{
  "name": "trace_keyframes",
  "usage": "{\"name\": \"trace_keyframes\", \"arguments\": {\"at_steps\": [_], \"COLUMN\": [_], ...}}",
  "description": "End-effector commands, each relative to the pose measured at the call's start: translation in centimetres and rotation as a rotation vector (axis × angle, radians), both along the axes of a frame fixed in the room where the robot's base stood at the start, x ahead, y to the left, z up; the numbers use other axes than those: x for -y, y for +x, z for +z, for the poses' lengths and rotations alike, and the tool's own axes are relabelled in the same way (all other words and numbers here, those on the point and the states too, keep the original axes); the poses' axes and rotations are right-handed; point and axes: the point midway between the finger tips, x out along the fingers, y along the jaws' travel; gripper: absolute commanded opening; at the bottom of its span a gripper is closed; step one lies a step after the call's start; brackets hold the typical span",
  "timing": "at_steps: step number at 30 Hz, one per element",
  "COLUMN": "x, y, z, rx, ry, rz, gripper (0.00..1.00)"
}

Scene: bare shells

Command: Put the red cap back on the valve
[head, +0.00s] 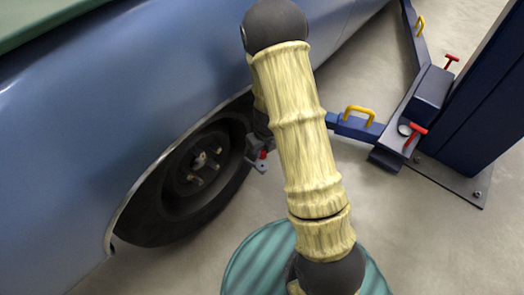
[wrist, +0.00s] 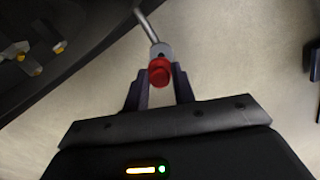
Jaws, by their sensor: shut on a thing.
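The red cap (wrist: 159,71) is held between the two dark fingertips of my gripper (wrist: 160,76) in the wrist view. The cap also shows as a small red spot in the head view (head: 263,155), at my gripper (head: 258,160) beside the wheel. A thin silver valve stem (wrist: 147,27) comes from the wheel side and ends in a grey tip just behind the cap. The cap overlaps this tip in the picture; I cannot tell whether it sits on it or only lies in front.
The black tyre (head: 145,219) of the blue car (head: 110,110) is close on the left. A blue lift arm (head: 352,126) with a yellow handle (head: 360,113) and the lift post (head: 490,110) stand on the right. Bare concrete floor (head: 440,250) is clear at lower right.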

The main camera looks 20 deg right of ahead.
Motion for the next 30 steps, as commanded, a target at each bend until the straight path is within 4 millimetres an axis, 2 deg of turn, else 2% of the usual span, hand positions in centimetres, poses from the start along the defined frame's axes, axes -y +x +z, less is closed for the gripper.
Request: {"name": "trace_keyframes", "arguments": {"at_steps": [11, 30], "x": [0.2, -0.3], "y": [0.1, 0.0], "z": [-0.5, -5.0], "rx": [0.002, 0.000], "ry": [0.002, 0.002], "rz": [-0.003, 0.003], "gripper": [0.05, 0.05]}}
